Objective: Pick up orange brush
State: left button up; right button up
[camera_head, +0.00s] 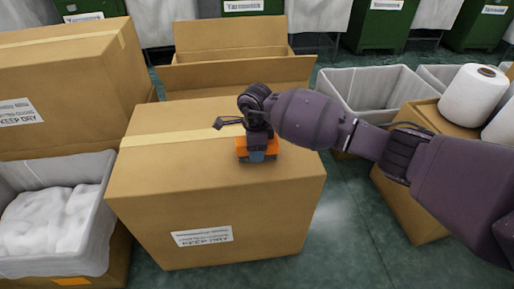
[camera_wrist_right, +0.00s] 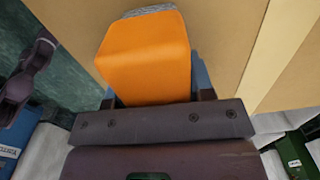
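The orange brush (camera_head: 243,147) is at the top right of the closed cardboard box in the middle of the head view. In the right wrist view the brush (camera_wrist_right: 145,60) shows as an orange block with a grey strip at its far end. My right gripper (camera_head: 257,154) points down over it, with a blue finger in front of the orange. In the wrist view the fingers stand close along both sides of the brush. Whether they press on it, and whether its underside touches the box, is hidden.
The taped cardboard box (camera_head: 150,190) bears a label on its front. An open carton (camera_head: 230,75) stands behind it. A grey lined bin (camera_head: 100,215) with white material is at left, an empty bin (camera_head: 370,90) at right. White yarn cones (camera_head: 472,97) stand on another box.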

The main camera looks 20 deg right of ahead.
jog(key=c, duration=0.4)
jog(key=shift+o, duration=0.2)
jog(key=shift+r, duration=0.1)
jog(key=shift+r, duration=0.4)
pick_arm(q)
jog(key=shift+s+r+g+p, duration=0.4)
jog(key=shift+g+p, duration=0.5)
jog(key=shift+p, duration=2.05)
pick_arm(e)
notch_tip(320, 180, up, 19)
